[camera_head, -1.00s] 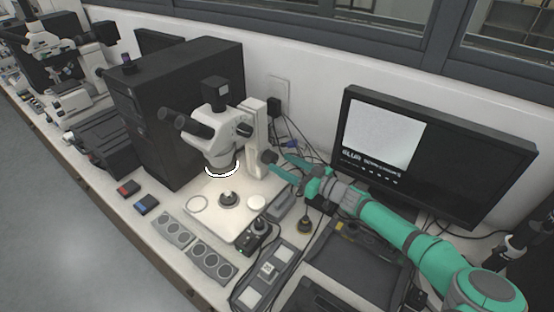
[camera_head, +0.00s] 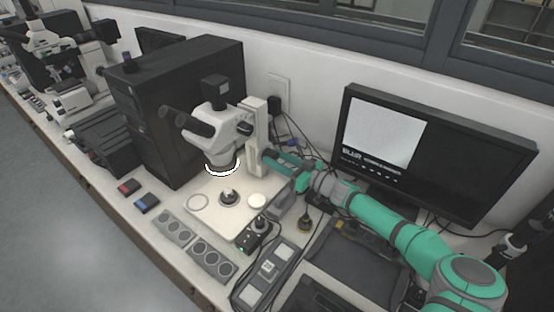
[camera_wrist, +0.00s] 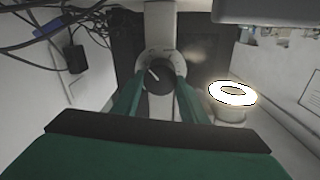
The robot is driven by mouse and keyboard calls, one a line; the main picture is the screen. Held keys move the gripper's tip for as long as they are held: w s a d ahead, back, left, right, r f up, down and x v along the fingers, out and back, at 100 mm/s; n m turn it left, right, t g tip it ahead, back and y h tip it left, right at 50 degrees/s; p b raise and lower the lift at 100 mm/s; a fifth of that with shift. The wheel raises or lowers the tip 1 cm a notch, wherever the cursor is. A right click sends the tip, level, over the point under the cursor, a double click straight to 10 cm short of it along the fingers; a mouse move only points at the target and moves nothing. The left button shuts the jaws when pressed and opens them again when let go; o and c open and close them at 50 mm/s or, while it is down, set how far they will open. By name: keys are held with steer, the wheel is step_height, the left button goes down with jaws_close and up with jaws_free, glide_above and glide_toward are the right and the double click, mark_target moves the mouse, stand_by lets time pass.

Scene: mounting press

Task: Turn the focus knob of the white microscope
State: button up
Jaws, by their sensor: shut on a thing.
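The white microscope (camera_head: 221,130) stands on its pale base left of my arm, with its ring light lit. Its dark round focus knob (camera_wrist: 157,80), with a pale line on its face, sits on the column in the wrist view. My gripper (camera_wrist: 158,85) has its two green fingers on either side of the knob and is shut on it. In the head view my gripper (camera_head: 268,157) reaches the right side of the column, and the knob is mostly hidden by the fingers. The lit ring (camera_wrist: 232,93) shows right of the knob in the wrist view.
A monitor (camera_head: 430,150) showing a pale image and the word "BLUR" stands behind my arm. A black computer case (camera_head: 175,100) stands left of the microscope. Cables hang by the wall (camera_wrist: 60,45). Slide trays (camera_head: 195,245) and a control box (camera_head: 255,238) lie in front.

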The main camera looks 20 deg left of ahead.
steer(key=shift+n, duration=0.3)
steer(key=n, duration=0.5)
steer(key=shift+s, duration=0.1)
steer(key=n, duration=0.6)
steer(key=shift+s+a+f, duration=0.1)
steer(key=n, duration=1)
steer(key=shift+f+g+y, duration=0.25)
steer(key=shift+g+y, duration=0.05)
steer(key=shift+g, duration=0.1)
steer(key=shift+n, duration=0.4)
steer(key=o, duration=1)
steer(key=shift+o, duration=0.2)
